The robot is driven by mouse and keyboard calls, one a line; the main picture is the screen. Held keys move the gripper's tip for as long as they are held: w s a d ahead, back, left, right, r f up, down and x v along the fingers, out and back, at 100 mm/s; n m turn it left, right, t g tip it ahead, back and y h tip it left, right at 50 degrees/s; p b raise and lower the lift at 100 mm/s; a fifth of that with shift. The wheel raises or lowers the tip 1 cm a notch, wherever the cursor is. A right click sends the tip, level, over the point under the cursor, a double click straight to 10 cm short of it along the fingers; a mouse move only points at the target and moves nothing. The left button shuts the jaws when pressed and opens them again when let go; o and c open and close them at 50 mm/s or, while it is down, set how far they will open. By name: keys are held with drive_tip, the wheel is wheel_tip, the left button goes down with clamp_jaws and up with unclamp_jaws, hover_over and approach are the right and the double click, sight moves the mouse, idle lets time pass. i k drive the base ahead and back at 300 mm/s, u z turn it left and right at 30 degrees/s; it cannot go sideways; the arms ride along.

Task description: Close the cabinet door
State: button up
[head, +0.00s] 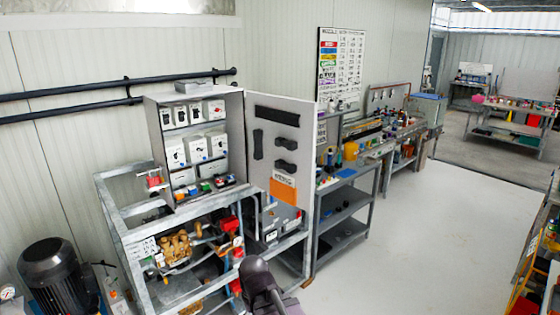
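The grey electrical cabinet (152,135) stands on a metal frame against the wall, left of centre. Its front is uncovered, and switch boxes show on its shelves. The cabinet door (282,150) is hinged on the cabinet's right side and stands wide open, swung out to the right. Its inner face shows, with dark holders and an orange label. A dark grey part at the bottom centre looks like a link of my arm, below the door and apart from it in the picture. My gripper cannot be made out.
The metal frame (130,237) below the cabinet holds a brass pump (177,247) and red parts. A dark motor (50,265) stands at lower left. A shelf bench (343,205) with small items is right of the door. Open floor (420,245) lies to the right.

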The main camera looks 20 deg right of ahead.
sight(282, 131)
drive_tip(key=u, duration=1.35)
drive_tip(key=k, duration=0.1)
drive_tip(key=z, duration=3.2)
drive_tip(key=i, duration=2.95)
drive_tip(key=z, duration=0.05)
